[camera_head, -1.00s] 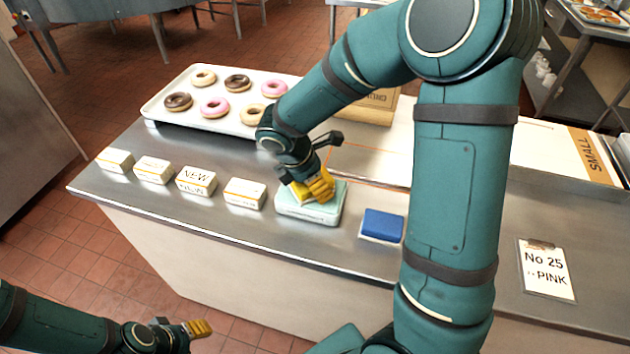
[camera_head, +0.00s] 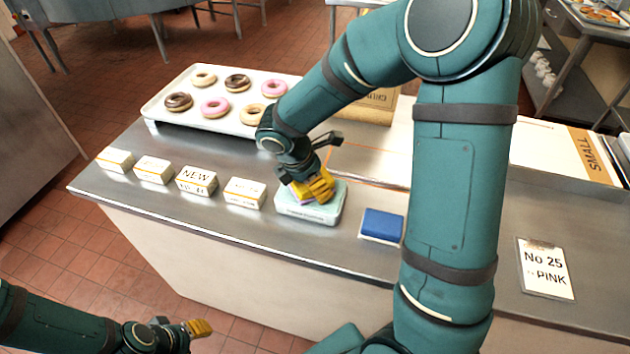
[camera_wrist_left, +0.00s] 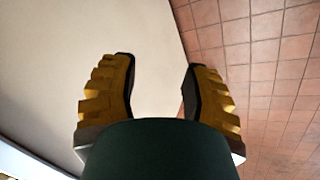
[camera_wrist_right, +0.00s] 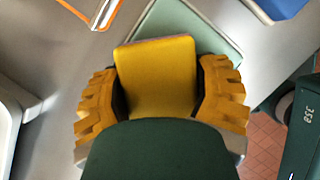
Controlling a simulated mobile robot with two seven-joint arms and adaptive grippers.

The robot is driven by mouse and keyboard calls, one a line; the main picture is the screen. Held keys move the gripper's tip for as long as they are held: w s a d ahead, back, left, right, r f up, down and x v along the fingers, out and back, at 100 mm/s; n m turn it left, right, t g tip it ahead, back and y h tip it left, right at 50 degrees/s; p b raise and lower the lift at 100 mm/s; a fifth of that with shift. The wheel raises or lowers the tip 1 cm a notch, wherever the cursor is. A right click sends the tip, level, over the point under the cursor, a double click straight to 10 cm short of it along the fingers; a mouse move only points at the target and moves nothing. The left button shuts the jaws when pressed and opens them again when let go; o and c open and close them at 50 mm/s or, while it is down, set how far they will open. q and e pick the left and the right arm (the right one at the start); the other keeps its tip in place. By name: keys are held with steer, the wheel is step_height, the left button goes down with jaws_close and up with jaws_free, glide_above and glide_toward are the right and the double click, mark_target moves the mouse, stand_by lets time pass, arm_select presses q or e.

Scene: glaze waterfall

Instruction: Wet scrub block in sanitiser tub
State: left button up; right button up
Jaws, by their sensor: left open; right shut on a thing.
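My right gripper (camera_head: 318,188) is shut on a yellow scrub block, which shows between its fingers in the right wrist view (camera_wrist_right: 157,80). The gripper and block are over the pale green sanitiser tub (camera_head: 308,214) on the steel counter. The tub also shows behind the block in the right wrist view (camera_wrist_right: 190,30). I cannot tell whether the block touches the tub's surface. My left gripper (camera_wrist_left: 160,90) is open and empty. In the head view it hangs low at the lower left, in front of the counter.
A blue block (camera_head: 381,225) lies right of the tub. Several small white labelled boxes (camera_head: 197,181) stand in a row to its left. A white tray (camera_head: 160,112) of doughnuts is behind. A "No 25 PINK" card (camera_head: 545,270) lies at the right. A cardboard box (camera_head: 372,105) stands at the back.

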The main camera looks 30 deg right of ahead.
mark_target(323, 174)
step_height(323, 174, up, 5)
steer(key=p, duration=0.4)
steer(key=shift+r+p, duration=1)
steer(key=shift+p, duration=0.1)
steer(key=shift+f, duration=0.1)
